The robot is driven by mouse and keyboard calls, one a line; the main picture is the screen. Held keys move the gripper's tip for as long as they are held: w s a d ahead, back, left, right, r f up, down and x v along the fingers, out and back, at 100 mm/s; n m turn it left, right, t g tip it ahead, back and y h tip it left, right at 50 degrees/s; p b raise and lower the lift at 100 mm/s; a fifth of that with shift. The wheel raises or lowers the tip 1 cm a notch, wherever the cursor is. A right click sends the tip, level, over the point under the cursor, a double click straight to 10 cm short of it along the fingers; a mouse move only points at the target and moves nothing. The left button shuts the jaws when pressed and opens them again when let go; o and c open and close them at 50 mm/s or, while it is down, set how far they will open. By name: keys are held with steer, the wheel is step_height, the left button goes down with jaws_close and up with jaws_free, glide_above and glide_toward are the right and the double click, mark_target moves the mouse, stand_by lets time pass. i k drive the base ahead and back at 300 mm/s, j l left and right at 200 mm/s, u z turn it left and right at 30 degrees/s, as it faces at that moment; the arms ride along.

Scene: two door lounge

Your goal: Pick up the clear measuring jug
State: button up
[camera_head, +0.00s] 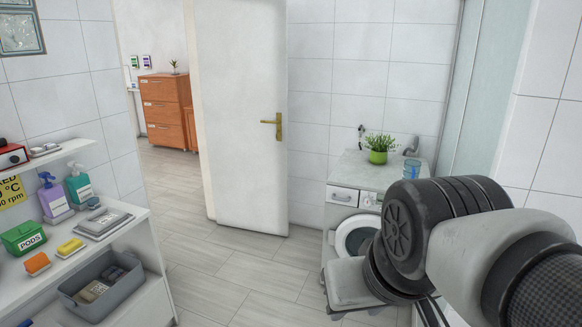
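A small see-through container with a blue tint (411,169) stands on top of the washing machine (343,196), near its right side. It looks like the clear measuring jug, but it is too small to make out a handle or markings. My arm crosses the lower right of the view, in front of the washing machine and below the container. My gripper's fingers do not show, so I cannot see whether they are open or shut.
A green pot with a plant (378,157) stands left of the container. An open white door (238,120) is further left. Shelves (140,212) at the left hold bottles, a green box (23,238) and a grey bin (100,303). The middle floor (235,270) is clear.

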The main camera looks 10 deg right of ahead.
mark_target(412, 169)
steer(key=k+j+z, duration=0.1)
steer(key=z, duration=0.85)
steer(key=i+j+z, duration=0.9)
steer(key=i+j, duration=0.2)
steer(key=i+j+z, duration=0.35)
steer(key=j, duration=0.3)
steer(key=i+j+z, duration=0.1)
steer(key=j+z, duration=0.2)
steer(key=j, duration=0.25)
steer(key=i+j+z, duration=0.15)
steer(key=j+z, duration=0.15)
steer(key=j, duration=0.35)
steer(key=j+z, duration=0.3)
steer(key=j, duration=0.35)
steer(key=j+z, duration=0.3)
steer(key=j, duration=0.4)
steer(key=i, duration=0.05)
